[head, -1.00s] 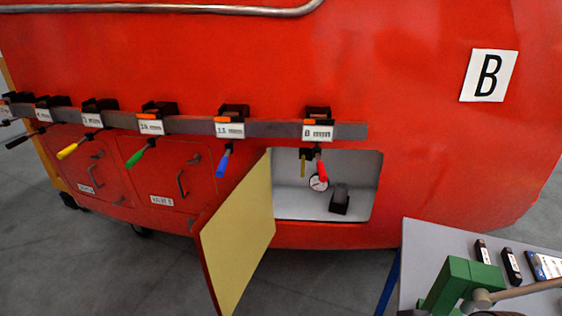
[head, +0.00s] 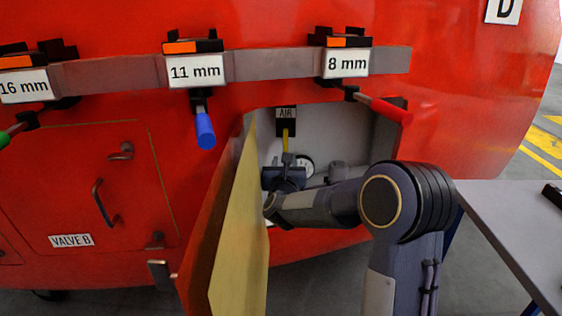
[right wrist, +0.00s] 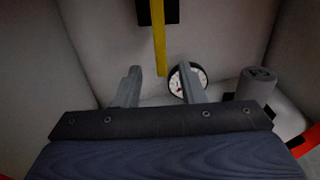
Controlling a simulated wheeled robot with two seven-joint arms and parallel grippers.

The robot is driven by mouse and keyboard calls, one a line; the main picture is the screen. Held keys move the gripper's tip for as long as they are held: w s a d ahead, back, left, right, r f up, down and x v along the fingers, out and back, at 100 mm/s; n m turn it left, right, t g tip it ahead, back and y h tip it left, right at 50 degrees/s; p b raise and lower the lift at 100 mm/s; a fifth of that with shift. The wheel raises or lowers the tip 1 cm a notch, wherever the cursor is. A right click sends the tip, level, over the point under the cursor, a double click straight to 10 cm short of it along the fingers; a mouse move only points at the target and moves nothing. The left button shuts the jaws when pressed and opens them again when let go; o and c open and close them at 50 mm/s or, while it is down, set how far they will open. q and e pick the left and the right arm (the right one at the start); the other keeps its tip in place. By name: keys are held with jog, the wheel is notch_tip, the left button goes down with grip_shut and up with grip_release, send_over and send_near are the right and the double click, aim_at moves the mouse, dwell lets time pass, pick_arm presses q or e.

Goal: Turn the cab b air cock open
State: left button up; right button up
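The air cock is a yellow lever (head: 285,141) hanging straight down below a black block marked AIR (head: 286,113), inside the open compartment. In the right wrist view the yellow lever (right wrist: 159,45) hangs in front of my right gripper (right wrist: 160,88), its lower end seen between the two spread fingers. The gripper is open, and I cannot tell whether a finger touches the lever. In the head view my right gripper (head: 287,160) is inside the compartment at the lever's lower end. My left gripper is out of view.
The compartment door (head: 238,240) stands open at the left. A round gauge (head: 304,165) and a grey cylinder (right wrist: 257,83) are behind the gripper. Above is a rail (head: 270,66) with hanging tools, including a red-handled one (head: 385,107). A grey table (head: 510,225) stands right.

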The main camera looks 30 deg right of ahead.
aim_at(286, 144)
jog(key=x, duration=0.7)
jog(key=shift+w+d, duration=0.25)
jog(key=shift+c, duration=0.5)
grip_shut()
